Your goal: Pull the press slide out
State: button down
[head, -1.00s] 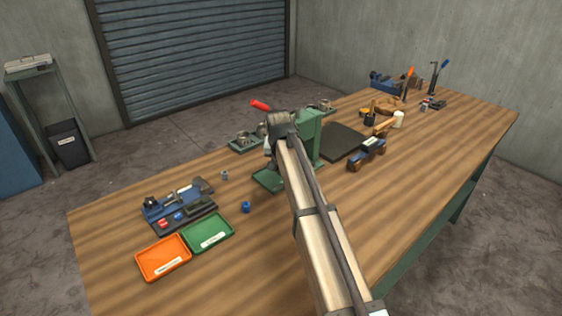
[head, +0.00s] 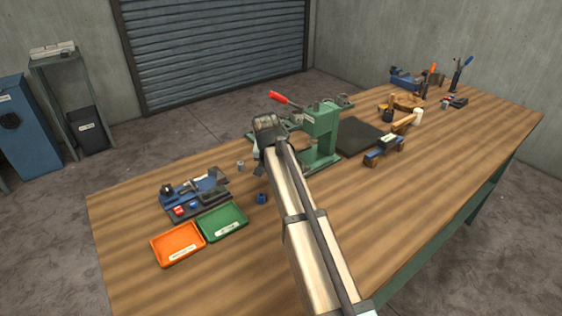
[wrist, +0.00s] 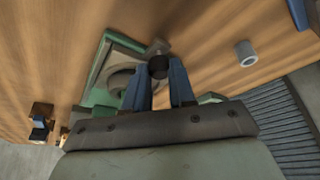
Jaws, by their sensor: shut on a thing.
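The green press (head: 322,135) with its red-tipped lever (head: 280,98) stands on the bench, partly hidden behind my arm in the head view. In the wrist view, the grey press slide (wrist: 122,78), with a round recess, lies over the green press base (wrist: 95,73). A dark round knob (wrist: 158,66) is at its near end. My gripper (wrist: 160,76) is shut on this knob, one blue finger on each side. In the head view my gripper (head: 258,155) is to the left of the press, its fingers mostly hidden by my wrist.
A grey cylinder (head: 240,165) and a blue one (head: 262,198) stand close to my gripper. A blue fixture (head: 192,192), an orange tray (head: 178,244) and a green tray (head: 222,222) are at left. A black mat (head: 360,138) lies right of the press. The front bench is clear.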

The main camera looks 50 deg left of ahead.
jog(key=c, duration=1.2)
grip_release()
jog(key=shift+w, duration=0.1)
jog(key=shift+r, duration=0.15)
jog(key=v, duration=1.3)
jog(key=shift+d+r, duration=0.15)
jog(key=shift+r, duration=0.1)
